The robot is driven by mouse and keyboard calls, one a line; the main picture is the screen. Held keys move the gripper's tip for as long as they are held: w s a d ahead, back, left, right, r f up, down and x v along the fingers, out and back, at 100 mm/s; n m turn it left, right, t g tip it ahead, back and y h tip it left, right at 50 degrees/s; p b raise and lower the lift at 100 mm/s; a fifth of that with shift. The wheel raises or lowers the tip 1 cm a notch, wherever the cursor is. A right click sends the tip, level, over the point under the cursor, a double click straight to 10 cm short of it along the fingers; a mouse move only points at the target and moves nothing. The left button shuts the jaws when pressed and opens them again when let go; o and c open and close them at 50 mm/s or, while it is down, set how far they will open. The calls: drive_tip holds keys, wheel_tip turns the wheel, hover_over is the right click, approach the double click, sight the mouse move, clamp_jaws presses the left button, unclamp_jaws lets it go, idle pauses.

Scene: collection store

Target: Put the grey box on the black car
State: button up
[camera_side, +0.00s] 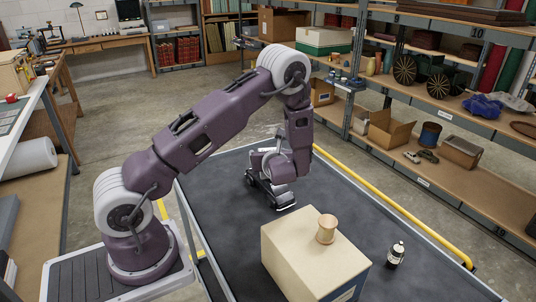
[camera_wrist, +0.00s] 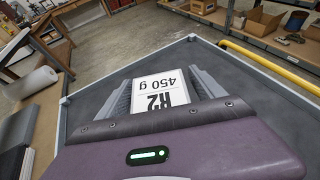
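My gripper (camera_side: 284,205) is low over the dark table top, just behind the cream box in the side view. In the wrist view its two grey ribbed fingers (camera_wrist: 160,92) stand on either side of a block with a white label reading "R2 450 g", likely the grey box (camera_wrist: 160,88). The fingers appear to press against both its sides. Only the labelled face shows clearly, and I cannot tell whether the box touches the table. I cannot pick out the black car for certain; dark shapes at the gripper in the side view are too small to separate.
A large cream box (camera_side: 305,262) with a wooden spool (camera_side: 326,229) on top stands at the table's front. A small dark bottle (camera_side: 396,254) stands right of it. A yellow rail (camera_side: 395,207) runs along the right edge, beside loaded shelves. The table between is clear.

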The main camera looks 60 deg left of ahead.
drive_tip(key=shift+d+r, duration=0.2)
drive_tip(key=shift+r, duration=0.05)
drive_tip(key=v, duration=1.1)
drive_tip(key=s+d+r+n+g+h, duration=0.25)
drive_tip(key=s+r+n, duration=0.25)
drive_tip(key=s+n, duration=0.25)
drive_tip(key=s+d+r+n+g+h, duration=0.25)
drive_tip(key=s+r+n, duration=0.25)
drive_tip(key=s+n, duration=0.3)
drive_tip(key=s+d+r+n+t+h, duration=0.2)
drive_tip(key=s+d+r+n+h, duration=0.1)
drive_tip(key=d, duration=0.3)
drive_tip(key=s+d+r+n+t+h, duration=0.3)
drive_tip(key=d+n+h, duration=0.1)
drive_tip(key=d, duration=0.3)
drive_tip(key=shift+d+r+h, duration=0.2)
drive_tip(key=shift+r+h, duration=0.05)
drive_tip(key=shift+h, duration=0.05)
